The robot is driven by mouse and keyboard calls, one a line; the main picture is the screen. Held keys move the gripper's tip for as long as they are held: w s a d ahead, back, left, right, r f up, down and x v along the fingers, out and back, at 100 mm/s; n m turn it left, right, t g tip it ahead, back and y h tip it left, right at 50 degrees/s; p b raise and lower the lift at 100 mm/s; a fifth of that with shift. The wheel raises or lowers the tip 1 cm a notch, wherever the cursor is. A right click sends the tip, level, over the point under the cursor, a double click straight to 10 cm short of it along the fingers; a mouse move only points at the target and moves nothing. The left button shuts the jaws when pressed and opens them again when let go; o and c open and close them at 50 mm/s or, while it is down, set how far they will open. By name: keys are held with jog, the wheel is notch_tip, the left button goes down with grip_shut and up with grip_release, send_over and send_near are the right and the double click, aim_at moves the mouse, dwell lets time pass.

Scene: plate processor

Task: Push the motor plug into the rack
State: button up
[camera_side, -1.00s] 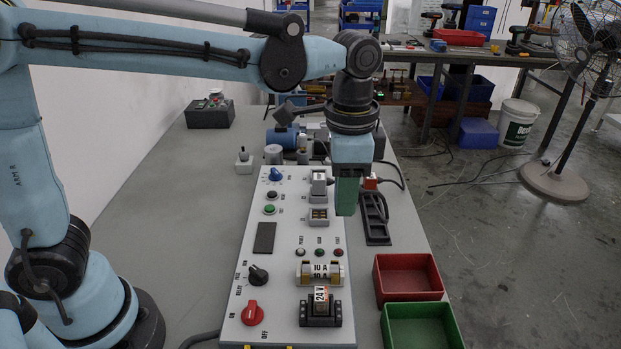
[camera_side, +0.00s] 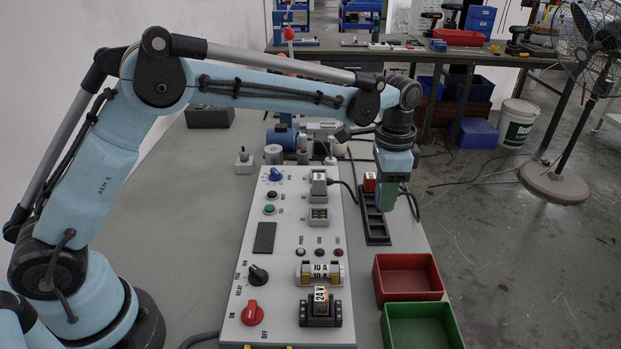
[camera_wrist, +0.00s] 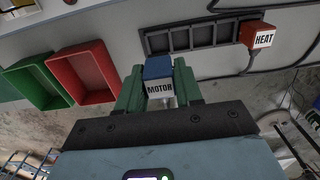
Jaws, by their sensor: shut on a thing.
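The motor plug (camera_wrist: 158,72) is a blue block with a white MOTOR label in the wrist view. My gripper (camera_wrist: 157,84) is shut on it, one green finger on each side. The plug appears apart from the rack.
A red HEAT plug (camera_wrist: 262,36) sits in the rack's end slot, with a cable. The grey control panel (camera_side: 277,310) with knobs and sockets is left of the rack. A red bin (camera_side: 408,294) and a green bin (camera_side: 424,338) stand at the near right.

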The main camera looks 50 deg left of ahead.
jog(key=shift+f, duration=2.5)
jog(key=shift+f, duration=0.95)
jog(key=o, duration=1.2)
